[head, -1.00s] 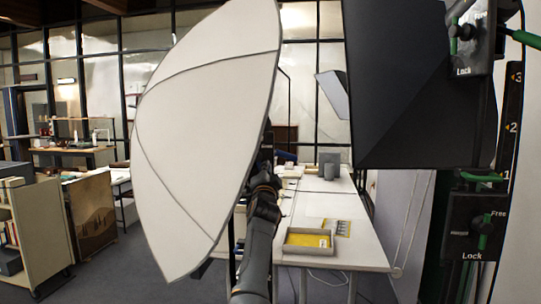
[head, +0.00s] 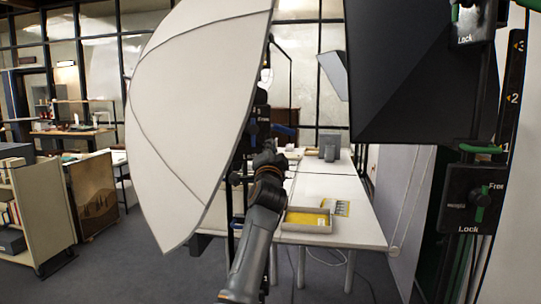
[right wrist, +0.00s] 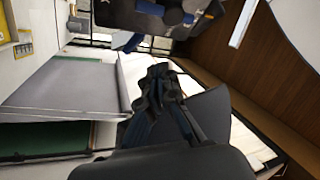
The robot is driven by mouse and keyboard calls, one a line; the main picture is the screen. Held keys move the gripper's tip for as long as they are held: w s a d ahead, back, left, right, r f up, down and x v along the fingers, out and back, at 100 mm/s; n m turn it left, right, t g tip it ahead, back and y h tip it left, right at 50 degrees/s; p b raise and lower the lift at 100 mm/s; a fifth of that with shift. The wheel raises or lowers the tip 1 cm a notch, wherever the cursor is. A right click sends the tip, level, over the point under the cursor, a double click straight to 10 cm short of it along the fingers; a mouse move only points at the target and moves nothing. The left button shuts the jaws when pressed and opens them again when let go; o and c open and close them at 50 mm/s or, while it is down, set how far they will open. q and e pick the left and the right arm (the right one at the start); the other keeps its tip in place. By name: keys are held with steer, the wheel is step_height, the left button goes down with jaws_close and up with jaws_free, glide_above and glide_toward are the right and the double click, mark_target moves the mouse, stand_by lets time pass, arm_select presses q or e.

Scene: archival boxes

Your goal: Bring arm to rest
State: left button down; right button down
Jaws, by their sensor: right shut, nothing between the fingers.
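My right arm reaches up from the bottom centre of the head view, in front of the white umbrella's edge and the table. My right gripper (head: 269,146) is at its far end, small and dark against the light stand. In the right wrist view the gripper (right wrist: 157,76) points away from the camera, with its fingers together and nothing between them. My left gripper does not show in either view.
A large white umbrella (head: 195,110) stands close at left of my arm, and a black softbox (head: 410,80) at right. A white table (head: 345,232) holds a tray with yellow contents (head: 307,220). A cart (head: 38,205) stands at far left.

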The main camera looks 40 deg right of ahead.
steer(key=shift+s+a, duration=0.15)
steer(key=shift+s, duration=0.2)
steer(key=shift+f, duration=0.1)
